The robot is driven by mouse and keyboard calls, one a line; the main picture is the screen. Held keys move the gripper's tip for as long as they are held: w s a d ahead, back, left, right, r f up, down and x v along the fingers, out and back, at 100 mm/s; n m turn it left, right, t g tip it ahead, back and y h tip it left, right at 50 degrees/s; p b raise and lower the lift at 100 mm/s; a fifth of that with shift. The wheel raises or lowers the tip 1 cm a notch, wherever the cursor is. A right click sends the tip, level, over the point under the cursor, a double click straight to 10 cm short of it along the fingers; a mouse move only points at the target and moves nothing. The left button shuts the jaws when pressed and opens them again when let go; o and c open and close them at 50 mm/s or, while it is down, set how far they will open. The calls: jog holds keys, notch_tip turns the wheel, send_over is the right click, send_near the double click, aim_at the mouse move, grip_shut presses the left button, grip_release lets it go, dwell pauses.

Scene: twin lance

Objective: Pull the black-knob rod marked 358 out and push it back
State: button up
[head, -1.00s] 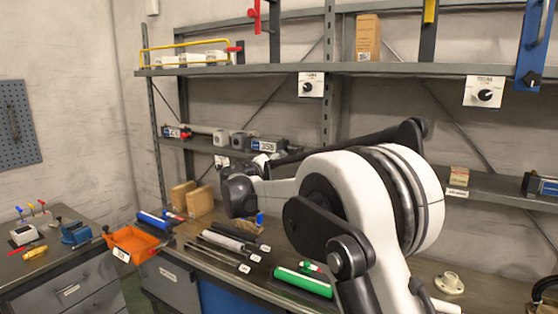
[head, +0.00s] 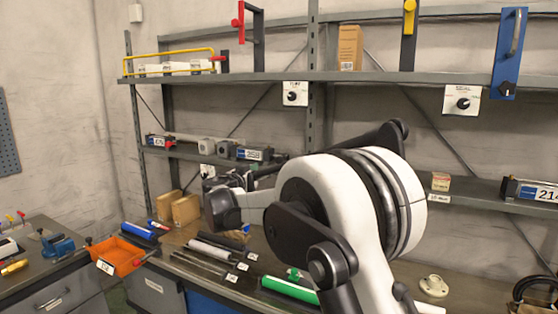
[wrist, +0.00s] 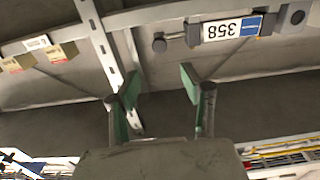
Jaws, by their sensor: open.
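The unit marked 358 (head: 254,154) sits on the middle shelf in the head view, a dark block with a white and blue label. In the wrist view the 358 label (wrist: 232,28) appears upside down at the upper right. A round black knob (wrist: 160,45) on a short rod sticks out from the left of that block. My gripper (wrist: 158,84) is open and empty, its green-padded fingers spread below the knob in the picture and apart from it. In the head view my arm hides part of the shelf right of the label.
Another labelled unit with a red part (head: 160,141) is at the left of the same shelf, and one marked 214 (head: 530,190) is at the right. A shelf upright (head: 313,110) stands behind my arm. The bench below holds rods, a green roll (head: 290,290) and an orange tray (head: 118,256).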

jog(key=p+x, duration=0.3)
jog(key=x, duration=1)
jog(key=shift+w, duration=0.15)
jog(key=shift+c, duration=0.5)
grip_shut()
